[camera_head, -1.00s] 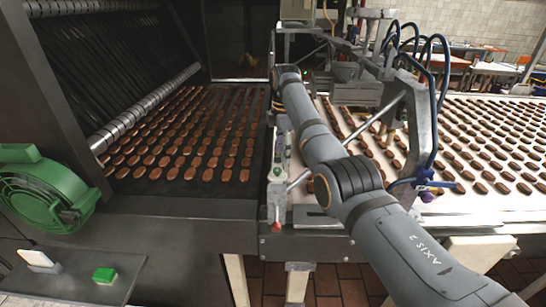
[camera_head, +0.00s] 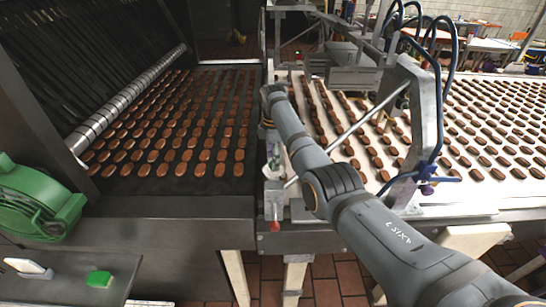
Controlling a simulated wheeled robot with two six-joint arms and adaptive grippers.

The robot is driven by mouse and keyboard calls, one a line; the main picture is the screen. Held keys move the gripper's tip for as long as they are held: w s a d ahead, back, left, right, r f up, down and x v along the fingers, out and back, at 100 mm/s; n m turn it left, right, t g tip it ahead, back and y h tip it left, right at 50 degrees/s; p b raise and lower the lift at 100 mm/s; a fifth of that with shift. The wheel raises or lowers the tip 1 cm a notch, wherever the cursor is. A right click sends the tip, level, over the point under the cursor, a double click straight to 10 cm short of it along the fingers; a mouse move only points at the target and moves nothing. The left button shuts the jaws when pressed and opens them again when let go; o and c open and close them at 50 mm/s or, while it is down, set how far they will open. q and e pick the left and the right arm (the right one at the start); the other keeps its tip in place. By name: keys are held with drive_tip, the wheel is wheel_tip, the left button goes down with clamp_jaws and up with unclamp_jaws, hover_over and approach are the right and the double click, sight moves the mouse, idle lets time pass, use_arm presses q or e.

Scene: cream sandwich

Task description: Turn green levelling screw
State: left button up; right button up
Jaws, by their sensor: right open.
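My right arm reaches in from the lower right, and its wrist end is over the seam between the dark belt and the white belt. My right gripper (camera_head: 271,165) points down there, small and partly hidden against the machine's side frame, with its jaws open. A grey upright bracket with a red-tipped knob (camera_head: 275,226) is just below it. I cannot clearly make out a green levelling screw; a small greenish spot shows near the gripper, too small to identify. My left gripper is not in view.
A dark belt (camera_head: 130,188) with rows of brown biscuits is on the left. A white belt (camera_head: 467,200) with more biscuits is on the right. A metal depositor frame with blue hoses (camera_head: 437,100) stands behind my arm. A green motor (camera_head: 35,200) and a green block (camera_head: 99,279) are at left.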

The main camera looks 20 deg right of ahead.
drive_tip(key=shift+s+f, duration=0.15)
drive_tip(key=shift+f, duration=0.3)
drive_tip(key=shift+c, duration=0.6)
drive_tip(key=c, duration=1)
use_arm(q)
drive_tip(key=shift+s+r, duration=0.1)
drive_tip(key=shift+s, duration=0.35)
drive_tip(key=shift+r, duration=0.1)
